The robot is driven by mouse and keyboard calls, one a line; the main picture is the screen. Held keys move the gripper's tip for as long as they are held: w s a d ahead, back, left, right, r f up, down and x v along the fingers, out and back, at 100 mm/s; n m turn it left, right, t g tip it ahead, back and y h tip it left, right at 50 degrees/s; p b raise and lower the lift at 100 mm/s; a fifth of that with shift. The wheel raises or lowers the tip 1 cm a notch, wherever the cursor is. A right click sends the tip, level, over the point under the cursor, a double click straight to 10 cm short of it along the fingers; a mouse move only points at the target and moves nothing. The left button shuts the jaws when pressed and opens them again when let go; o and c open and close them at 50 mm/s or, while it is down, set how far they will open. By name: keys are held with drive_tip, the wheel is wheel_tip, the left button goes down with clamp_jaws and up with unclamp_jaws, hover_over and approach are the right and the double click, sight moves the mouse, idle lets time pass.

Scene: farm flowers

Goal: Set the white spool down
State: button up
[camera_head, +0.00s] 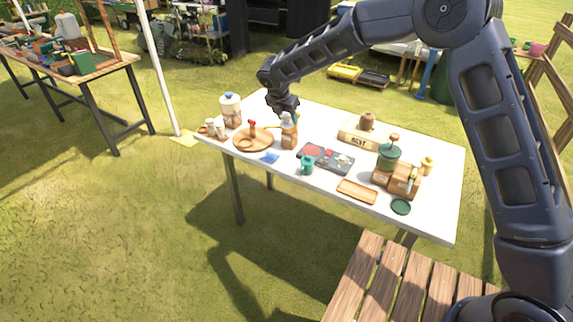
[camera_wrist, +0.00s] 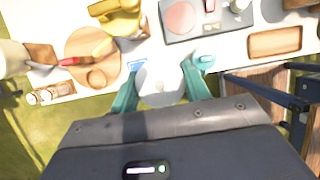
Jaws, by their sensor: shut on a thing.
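My gripper (camera_head: 287,112) is over the white table (camera_head: 325,115), near its far left part. In the wrist view its two teal fingers (camera_wrist: 160,92) are shut on the white spool (camera_wrist: 160,84), a pale round thing between the tips. I cannot tell how high the spool is above the table.
A round wooden tray (camera_head: 263,146) with a red-handled item lies left of the gripper. A blue card (camera_head: 270,157), a teal cup (camera_head: 307,165) and a dark board (camera_head: 338,161) are nearer. A wooden tray (camera_head: 357,191) and green jar (camera_head: 388,158) stand right.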

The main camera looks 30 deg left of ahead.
wheel_tip(320, 180, down, 20)
drive_tip(key=shift+r, duration=0.1)
idle(0.5)
drive_tip(key=o, duration=1)
drive_tip(key=shift+c, duration=0.2)
drive_tip(key=v, duration=1.2)
drive_tip(key=shift+r, duration=0.1)
